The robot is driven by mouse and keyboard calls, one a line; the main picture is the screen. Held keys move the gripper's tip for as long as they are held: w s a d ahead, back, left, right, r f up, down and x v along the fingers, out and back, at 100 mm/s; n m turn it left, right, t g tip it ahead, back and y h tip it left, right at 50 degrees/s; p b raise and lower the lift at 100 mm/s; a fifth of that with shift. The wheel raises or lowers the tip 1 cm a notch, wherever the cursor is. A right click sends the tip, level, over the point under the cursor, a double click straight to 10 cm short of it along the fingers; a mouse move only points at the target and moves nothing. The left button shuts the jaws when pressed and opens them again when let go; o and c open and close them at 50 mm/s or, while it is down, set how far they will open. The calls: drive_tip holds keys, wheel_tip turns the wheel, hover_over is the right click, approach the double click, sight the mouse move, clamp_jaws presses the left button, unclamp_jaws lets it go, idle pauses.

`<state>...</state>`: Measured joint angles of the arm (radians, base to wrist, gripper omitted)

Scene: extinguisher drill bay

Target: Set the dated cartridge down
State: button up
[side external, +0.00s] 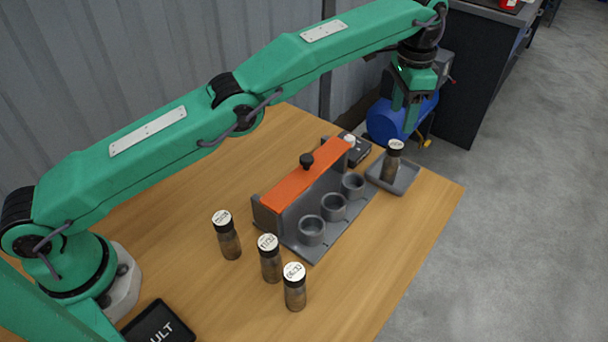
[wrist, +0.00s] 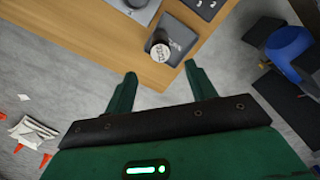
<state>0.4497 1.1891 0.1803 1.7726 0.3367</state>
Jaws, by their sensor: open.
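A brown cartridge with a dark neck and a white labelled cap (side external: 391,166) stands upright in a small grey square tray (side external: 408,181) at the table's right end. In the wrist view its cap (wrist: 160,51) shows just beyond my fingertips, with the tray (wrist: 183,27) around it. The cap's print is too small to read. My gripper (side external: 406,125) is open and empty above the tray, apart from the cartridge; its two green fingers (wrist: 160,73) are spread in the wrist view. Three similar cartridges (side external: 228,240), (side external: 270,264), (side external: 295,291) stand upright on the table.
A grey rack with an orange top (side external: 305,175) and three empty cups (side external: 333,207) stands mid-table, left of the tray. A black box (side external: 357,150) is behind the tray. A dark panel (side external: 158,325) lies near my base. A blue tank (side external: 388,122) stands beyond the table.

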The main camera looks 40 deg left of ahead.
drive_tip(key=shift+r, duration=0.1)
drive_tip(key=s+a+r+n+t, duration=0.1)
drive_tip(key=s+a+r+n, duration=0.1)
drive_tip(key=a+r, duration=0.75)
drive_tip(key=s+a+r+n+t, duration=0.2)
drive_tip(key=s+a+r, duration=0.5)
drive_tip(key=s+a, duration=0.15)
drive_tip(key=s+a+n+t, duration=0.1)
drive_tip(key=s+a+n, duration=0.35)
drive_tip(key=s, duration=0.85)
drive_tip(key=s+a+f, duration=0.3)
drive_tip(key=s+f, duration=0.2)
drive_tip(key=s, duration=0.1)
drive_tip(key=s+a+f+t, duration=0.1)
drive_tip(key=s+a+f, duration=0.2)
drive_tip(key=s+f, duration=0.2)
drive_tip(key=shift+s+f+t, duration=0.15)
drive_tip(key=shift+s+t, duration=0.15)
drive_tip(key=shift+s, duration=0.7)
